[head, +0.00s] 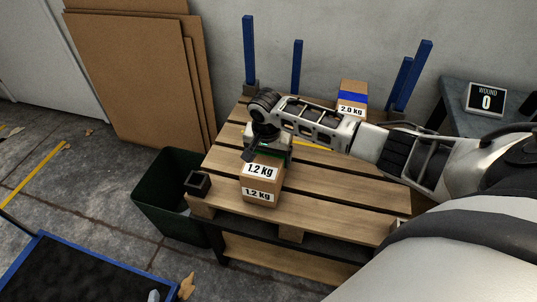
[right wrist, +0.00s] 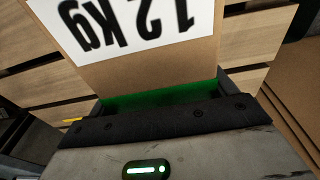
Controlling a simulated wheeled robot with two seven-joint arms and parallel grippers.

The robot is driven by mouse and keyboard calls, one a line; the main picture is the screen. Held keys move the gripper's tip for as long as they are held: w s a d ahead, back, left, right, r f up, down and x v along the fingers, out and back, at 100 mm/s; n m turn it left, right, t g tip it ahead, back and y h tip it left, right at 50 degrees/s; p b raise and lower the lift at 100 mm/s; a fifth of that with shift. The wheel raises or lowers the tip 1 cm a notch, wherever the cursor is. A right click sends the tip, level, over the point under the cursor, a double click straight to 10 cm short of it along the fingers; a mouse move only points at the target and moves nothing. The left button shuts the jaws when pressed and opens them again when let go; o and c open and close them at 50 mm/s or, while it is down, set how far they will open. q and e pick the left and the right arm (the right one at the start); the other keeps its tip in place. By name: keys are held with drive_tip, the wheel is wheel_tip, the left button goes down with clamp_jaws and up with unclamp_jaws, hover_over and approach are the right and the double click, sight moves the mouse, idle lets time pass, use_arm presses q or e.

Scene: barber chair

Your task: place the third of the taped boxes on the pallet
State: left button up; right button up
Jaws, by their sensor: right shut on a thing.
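A cardboard box labelled 1.2 kg (head: 259,196) sits on or just above the front left of the wooden pallet (head: 345,200). My right gripper (head: 268,148) is shut on its far part, where a green band shows. In the right wrist view the box's white-labelled face (right wrist: 140,50) fills the top, with the green band (right wrist: 160,97) close to the jaws. The fingertips are largely hidden. A second box with blue tape, labelled 2.0 kg (head: 352,96), stands at the pallet's back right. My left gripper is not in view.
Blue posts (head: 249,50) rise along the pallet's back. A dark square socket (head: 197,183) sits at its left corner. A dark green bin (head: 165,200) stands left, and cardboard sheets (head: 135,80) lean on the wall. A dark table (head: 470,125) stands right.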

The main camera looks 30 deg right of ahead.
drive_tip(key=shift+w, duration=0.15)
drive_tip(key=o, duration=1.8)
drive_tip(key=shift+f, duration=0.1)
drive_tip(key=r, duration=0.2)
drive_tip(key=r+p, duration=0.1)
drive_tip(key=r, duration=0.3)
drive_tip(key=shift+s+a, duration=0.3)
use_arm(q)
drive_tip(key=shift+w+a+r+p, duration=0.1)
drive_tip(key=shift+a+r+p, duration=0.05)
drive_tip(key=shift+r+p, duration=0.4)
use_arm(e)
drive_tip(key=r, duration=0.6)
drive_tip(key=shift+s+a+r, duration=0.1)
drive_tip(key=shift+s+a, duration=0.15)
drive_tip(key=shift+s, duration=0.05)
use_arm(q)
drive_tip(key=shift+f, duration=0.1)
use_arm(e)
drive_tip(key=shift+s, duration=0.1)
